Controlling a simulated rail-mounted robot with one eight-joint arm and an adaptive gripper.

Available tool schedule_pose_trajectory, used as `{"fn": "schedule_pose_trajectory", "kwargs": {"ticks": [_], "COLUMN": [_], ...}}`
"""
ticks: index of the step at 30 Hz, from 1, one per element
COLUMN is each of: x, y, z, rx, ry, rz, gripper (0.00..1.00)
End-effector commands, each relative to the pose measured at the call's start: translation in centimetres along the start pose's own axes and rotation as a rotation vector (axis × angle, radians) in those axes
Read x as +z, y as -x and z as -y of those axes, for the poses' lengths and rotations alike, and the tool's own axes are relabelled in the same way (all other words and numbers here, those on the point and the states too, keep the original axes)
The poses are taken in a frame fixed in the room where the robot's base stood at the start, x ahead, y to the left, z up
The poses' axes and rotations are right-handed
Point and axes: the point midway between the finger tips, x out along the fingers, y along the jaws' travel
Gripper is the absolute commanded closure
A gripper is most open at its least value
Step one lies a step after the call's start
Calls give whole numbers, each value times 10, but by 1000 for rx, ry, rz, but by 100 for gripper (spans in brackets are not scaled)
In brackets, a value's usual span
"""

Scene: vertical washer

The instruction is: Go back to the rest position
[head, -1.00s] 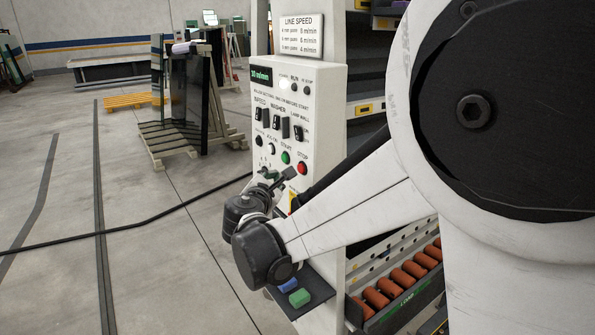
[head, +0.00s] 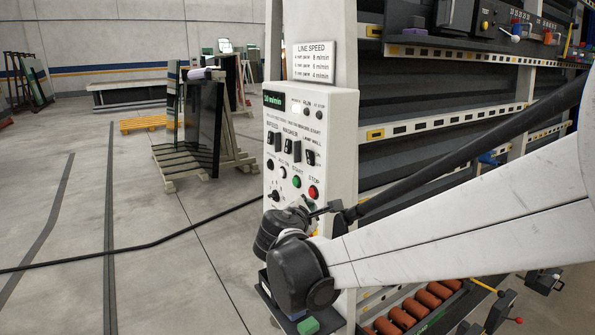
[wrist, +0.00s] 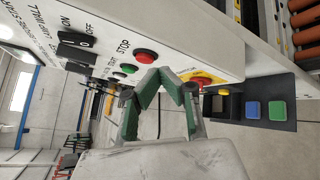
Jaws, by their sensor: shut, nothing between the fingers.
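My gripper (wrist: 163,73) shows in the wrist view with its green-padded fingers meeting at the tips, shut and empty. In the head view it is small and partly hidden behind my dark wrist, low in front of the white control box (head: 345,130). The box carries a display (head: 277,99), black switches (head: 290,146), a green start button (head: 297,182) and a red stop button (head: 313,192). In the wrist view the stop button (wrist: 145,56) and a red knob on yellow (wrist: 203,79) lie beyond the fingers. I cannot tell the exact gap to the box.
A dark shelf (wrist: 238,112) below the box holds a blue block (wrist: 253,110) and a green block (wrist: 277,110). The washer frame (head: 440,115) with orange rollers (head: 410,309) stands at the right. A black cable (head: 150,243) crosses the open floor (head: 150,290) at the left.

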Motion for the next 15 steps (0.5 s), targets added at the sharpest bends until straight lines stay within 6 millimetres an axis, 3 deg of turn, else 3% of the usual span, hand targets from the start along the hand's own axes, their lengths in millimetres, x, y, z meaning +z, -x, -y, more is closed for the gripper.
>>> {"fn": "schedule_pose_trajectory", "kwargs": {"ticks": [1,6,15], "x": [15,53,95], "y": [4,23,73], "z": [17,64,148], "rx": [-38,-162,-373], "ry": [-75,-342,-816], "rz": [-5,-26,-25], "gripper": [100,100,100]}}
